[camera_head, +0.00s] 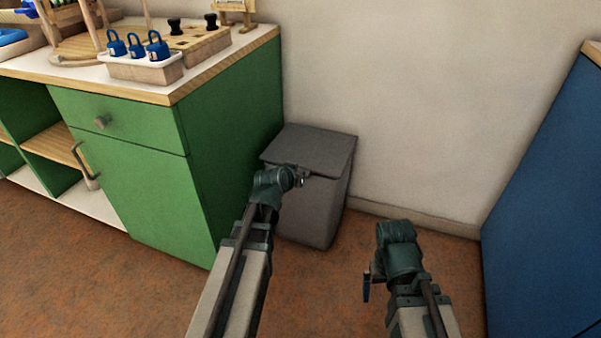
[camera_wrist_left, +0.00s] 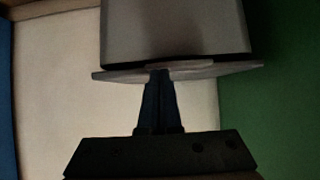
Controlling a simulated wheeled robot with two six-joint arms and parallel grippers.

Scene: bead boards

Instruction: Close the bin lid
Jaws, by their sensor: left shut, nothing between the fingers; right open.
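The grey bin (camera_head: 335,205) stands on the floor between the green cabinet and the wall. Its flat grey lid (camera_head: 312,147) lies over the top, level or nearly so; I cannot tell whether it is fully seated. My left gripper (camera_head: 303,179) is shut and empty at the front edge of the lid. In the left wrist view, the shut fingers (camera_wrist_left: 160,78) reach the lid's edge (camera_wrist_left: 220,71), seemingly touching it, and the bin's body (camera_wrist_left: 175,28) is beyond. My right gripper (camera_head: 367,284) is open and empty, low and to the right, apart from the bin.
The green cabinet (camera_head: 235,150) stands close at the bin's left. Its top holds a white tray (camera_head: 140,70) with blue padlocks and a wooden block. A blue panel (camera_head: 550,220) stands at the right. Brown floor (camera_head: 310,285) is clear in front of the bin.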

